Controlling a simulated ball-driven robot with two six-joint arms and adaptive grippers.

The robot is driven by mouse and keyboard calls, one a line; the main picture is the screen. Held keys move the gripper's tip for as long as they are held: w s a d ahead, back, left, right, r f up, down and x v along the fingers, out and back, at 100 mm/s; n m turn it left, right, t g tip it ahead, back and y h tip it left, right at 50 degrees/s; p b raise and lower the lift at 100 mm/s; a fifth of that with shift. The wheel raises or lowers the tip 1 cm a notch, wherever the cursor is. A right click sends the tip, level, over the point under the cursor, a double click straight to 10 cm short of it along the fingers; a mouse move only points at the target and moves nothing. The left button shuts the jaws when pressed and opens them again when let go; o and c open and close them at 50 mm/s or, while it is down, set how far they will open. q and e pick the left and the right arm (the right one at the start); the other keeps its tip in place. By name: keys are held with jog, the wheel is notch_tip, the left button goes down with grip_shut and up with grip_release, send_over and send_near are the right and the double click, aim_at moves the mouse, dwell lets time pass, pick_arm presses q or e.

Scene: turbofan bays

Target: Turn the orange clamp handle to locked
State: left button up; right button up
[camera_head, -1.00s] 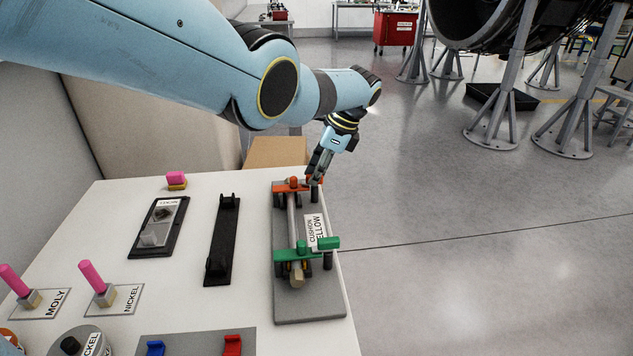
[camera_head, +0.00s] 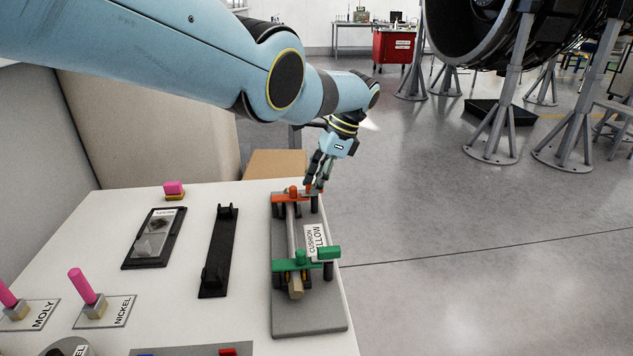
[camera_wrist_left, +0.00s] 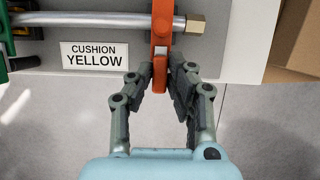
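The orange clamp (camera_head: 282,198) sits at the far end of a grey fixture board (camera_head: 310,318) and spans a metal tube (camera_head: 291,222). Its orange handle (camera_wrist_left: 160,72) points toward my gripper in the left wrist view. My left gripper (camera_head: 315,188) is at the clamp's right end, and it also shows in the left wrist view (camera_wrist_left: 162,80). Its two fingers stand on either side of the handle, with narrow gaps, so it looks open around it. The right finger hides part of the orange piece. My right gripper is not in view.
A green clamp (camera_head: 290,265) crosses the tube's near end, beside a "CUSHION YELLOW" label (camera_wrist_left: 94,56). A black rack (camera_head: 218,250) and a framed panel (camera_head: 154,238) lie left on the white table (camera_head: 110,205). Open floor lies right of the table.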

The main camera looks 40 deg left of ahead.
pick_arm(q)
jog(key=o, duration=0.4)
jog(key=v, duration=1.2)
